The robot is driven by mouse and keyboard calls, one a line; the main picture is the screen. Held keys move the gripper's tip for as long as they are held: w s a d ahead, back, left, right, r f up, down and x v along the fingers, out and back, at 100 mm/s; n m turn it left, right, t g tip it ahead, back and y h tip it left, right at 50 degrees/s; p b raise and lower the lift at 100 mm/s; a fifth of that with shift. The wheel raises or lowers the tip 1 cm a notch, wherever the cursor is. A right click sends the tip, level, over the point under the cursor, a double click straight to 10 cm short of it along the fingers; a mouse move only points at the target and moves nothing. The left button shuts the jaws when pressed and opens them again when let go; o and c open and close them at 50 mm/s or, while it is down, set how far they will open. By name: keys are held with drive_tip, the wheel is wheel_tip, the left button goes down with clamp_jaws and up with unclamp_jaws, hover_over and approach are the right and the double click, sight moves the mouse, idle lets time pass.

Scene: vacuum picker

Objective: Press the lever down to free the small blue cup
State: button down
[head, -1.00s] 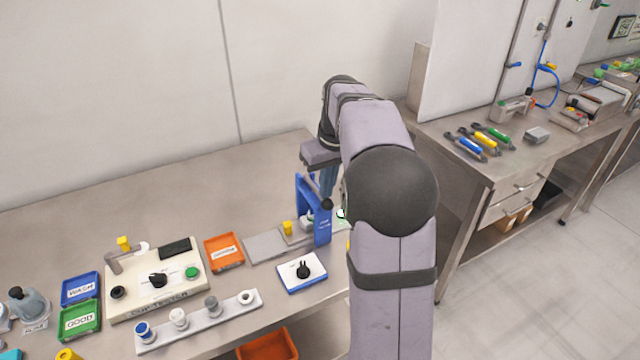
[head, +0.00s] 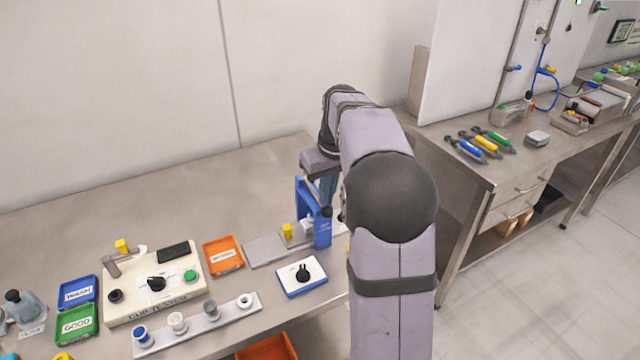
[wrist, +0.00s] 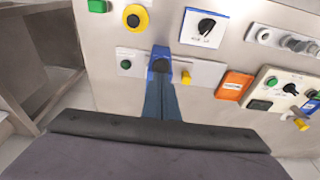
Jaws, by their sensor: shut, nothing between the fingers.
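The blue press stand (head: 300,190) stands on the bench at the right end of a grey plate, partly hidden by my arm. In the wrist view the fingers (wrist: 162,84) reach to the blue stand. A small cup with a blue ring (head: 143,337) sits in the left end of the cup rail. No blue cup shows clearly at the stand.
A yellow piece (head: 287,231) stands left of the blue stand. A white block with a black knob (head: 302,272) is in front. The orange tray (head: 223,256), tester (head: 150,275) and cup rail (head: 197,324) lie left. The bench behind is clear.

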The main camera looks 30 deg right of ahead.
wheel_tip(320, 180, up, 10)
drive_tip(key=p, duration=0.9)
drive_tip(key=shift+f, duration=0.1)
idle(0.5)
drive_tip(key=s+a+f, duration=0.4)
drive_tip(key=s+a, duration=0.1)
drive_tip(key=s, duration=0.3)
drive_tip(key=s+a+f+g, duration=0.1)
drive_tip(key=s+a+f, duration=0.4)
drive_tip(key=s, duration=0.3)
drive_tip(key=s+a+f+g, duration=0.1)
drive_tip(key=s+a+f, duration=0.3)
drive_tip(key=s+a, duration=0.3)
drive_tip(key=shift+s+f, duration=0.25)
drive_tip(key=shift+s, duration=0.45)
wheel_tip(320, 180, down, 16)
drive_tip(key=b, duration=1.5)
drive_tip(key=shift+r, duration=0.2)
